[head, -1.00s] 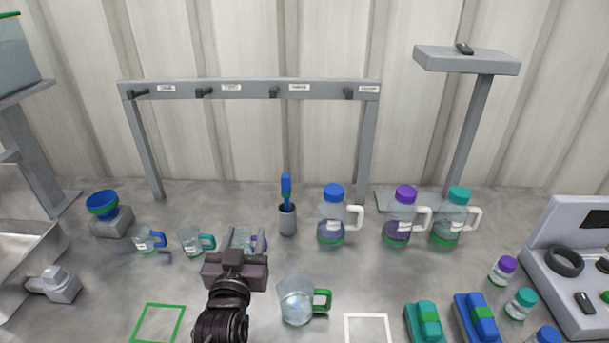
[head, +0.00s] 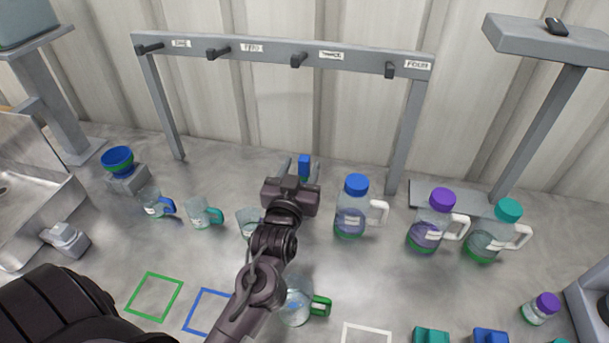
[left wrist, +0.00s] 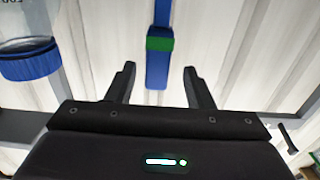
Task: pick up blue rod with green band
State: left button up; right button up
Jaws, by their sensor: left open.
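The blue rod (head: 304,163) stands upright, its top showing just beyond my left gripper (head: 299,168) in the head view. The gripper and wrist hide its lower part and the grey holder where it stood earlier. In the left wrist view the rod (left wrist: 157,72) with its green band (left wrist: 160,44) is lined up between the fingertips of my left gripper (left wrist: 158,78). The fingers are spread apart, with a gap on both sides of the rod. My right gripper is in neither view.
Purple-lidded (head: 430,233) and teal-lidded (head: 493,238) jugs stand farther right. A hook rack (head: 285,52) spans behind. A green-handled cup (head: 296,306) sits below my arm.

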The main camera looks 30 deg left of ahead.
pick_arm(q)
jog(key=p+x, duration=0.1)
jog(key=x, duration=0.3)
jog(key=shift+w+d+f, duration=0.1)
jog(key=shift+d+f, duration=0.05)
jog(key=shift+f, duration=0.05)
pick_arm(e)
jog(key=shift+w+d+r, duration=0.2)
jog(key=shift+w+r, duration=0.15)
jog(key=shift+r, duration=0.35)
pick_arm(q)
jog(key=shift+c, duration=0.7)
grip_shut()
notch_tip(320, 180, up, 14)
jog(key=p, duration=0.3)
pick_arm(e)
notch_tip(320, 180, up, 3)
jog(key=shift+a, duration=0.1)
